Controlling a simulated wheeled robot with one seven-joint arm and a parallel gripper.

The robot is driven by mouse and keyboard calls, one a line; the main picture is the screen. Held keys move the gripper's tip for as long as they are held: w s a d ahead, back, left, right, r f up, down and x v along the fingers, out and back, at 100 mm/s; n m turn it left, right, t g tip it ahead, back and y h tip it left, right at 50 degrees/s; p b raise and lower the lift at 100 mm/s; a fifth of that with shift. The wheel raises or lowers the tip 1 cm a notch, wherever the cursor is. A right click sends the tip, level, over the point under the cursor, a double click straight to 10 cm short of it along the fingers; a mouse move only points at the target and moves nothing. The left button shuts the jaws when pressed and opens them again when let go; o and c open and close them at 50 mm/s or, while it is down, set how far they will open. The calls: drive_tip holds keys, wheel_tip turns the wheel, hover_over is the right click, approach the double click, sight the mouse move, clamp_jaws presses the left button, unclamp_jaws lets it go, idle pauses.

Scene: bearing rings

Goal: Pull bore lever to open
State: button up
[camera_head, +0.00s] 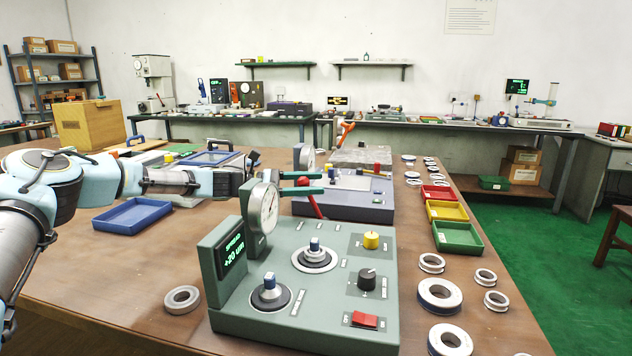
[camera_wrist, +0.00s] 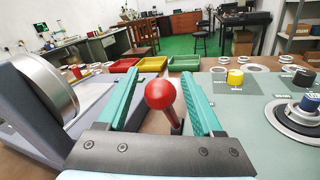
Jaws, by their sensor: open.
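The bore lever is a red ball knob on a red rod (camera_wrist: 160,95). In the wrist view the knob stands between the two teal fingers of my open gripper (camera_wrist: 160,88), with a visible gap on each side. In the head view the lever (camera_head: 317,206) leans beside the grey-green gauge unit (camera_head: 330,262), and my gripper (camera_head: 303,183) reaches in from the left at knob height, behind the round dial (camera_head: 263,208). The lever's lower end is hidden behind the unit.
A second gauge station (camera_head: 345,207) stands just behind. Red (camera_head: 436,192), yellow (camera_head: 446,210) and green (camera_head: 458,237) trays and several bearing rings lie at right. A blue tray (camera_head: 132,215) lies left. A loose ring (camera_head: 182,299) sits left of the unit.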

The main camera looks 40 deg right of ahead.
drive_tip(key=shift+s+d, duration=0.4)
clamp_jaws()
idle(0.4)
idle(0.9)
